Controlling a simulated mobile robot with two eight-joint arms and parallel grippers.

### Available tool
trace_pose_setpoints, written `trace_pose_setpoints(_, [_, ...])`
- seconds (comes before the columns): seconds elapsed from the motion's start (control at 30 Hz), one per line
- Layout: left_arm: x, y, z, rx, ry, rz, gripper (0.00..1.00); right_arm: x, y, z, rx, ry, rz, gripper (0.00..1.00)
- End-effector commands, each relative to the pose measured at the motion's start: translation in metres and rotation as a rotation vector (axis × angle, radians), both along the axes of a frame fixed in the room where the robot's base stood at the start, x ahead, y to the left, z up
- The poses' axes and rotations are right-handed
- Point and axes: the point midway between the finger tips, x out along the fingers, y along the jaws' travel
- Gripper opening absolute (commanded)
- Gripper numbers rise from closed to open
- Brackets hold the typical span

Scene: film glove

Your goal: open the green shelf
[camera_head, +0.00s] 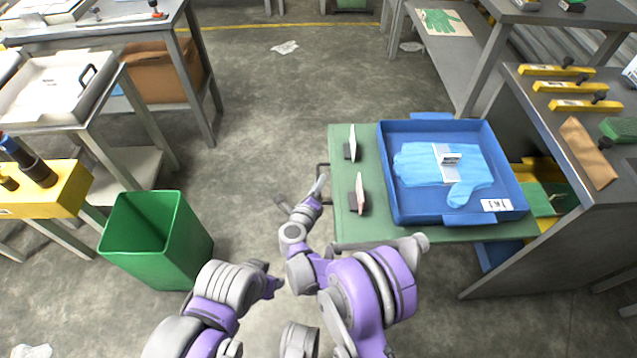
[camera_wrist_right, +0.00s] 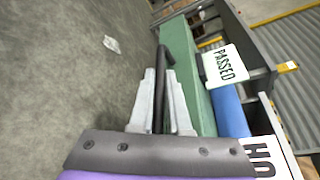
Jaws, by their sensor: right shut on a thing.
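The green shelf (camera_head: 365,230) sticks out to the left from beside the grey bench at the right. A dark handle (camera_head: 323,168) is on its left edge; the handle also shows in the right wrist view (camera_wrist_right: 160,75). My right gripper (camera_head: 319,184) is at this edge, shut on the handle, with its two fingers (camera_wrist_right: 162,105) on either side of the bar. In the right wrist view the shelf's green side (camera_wrist_right: 184,70) runs just right of the fingers. My left arm shows at the lower left, but I cannot see its gripper.
A blue tray (camera_head: 402,215) with a light blue glove (camera_head: 415,165) sits on the shelf. Two small standing signs (camera_head: 352,143) (camera_head: 361,193) are by its left edge. A green bin (camera_head: 150,245) stands on the floor at left.

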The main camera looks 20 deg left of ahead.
Motion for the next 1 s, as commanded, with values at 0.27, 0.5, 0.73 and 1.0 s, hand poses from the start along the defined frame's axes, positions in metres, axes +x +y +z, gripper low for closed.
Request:
trace_pose_setpoints(0.27, [0.0,0.0,0.0,0.0,0.0,0.0,0.5,0.0009,0.001,0.0013,-0.003,-0.002,0.003,0.0])
trace_pose_setpoints(0.5, [0.0,0.0,0.0,0.0,0.0,0.0,0.5,0.001,0.001,0.0014,-0.002,-0.003,0.003,0.0])
trace_pose_setpoints(0.73, [0.0,0.0,0.0,0.0,0.0,0.0,0.5,0.0007,0.0006,0.001,-0.002,-0.001,0.002,0.45])
trace_pose_setpoints(1.0, [0.0,0.0,-0.0001,0.0,0.0,0.0,0.5,0.0004,0.0002,0.0004,-0.001,-0.001,0.001,0.45])
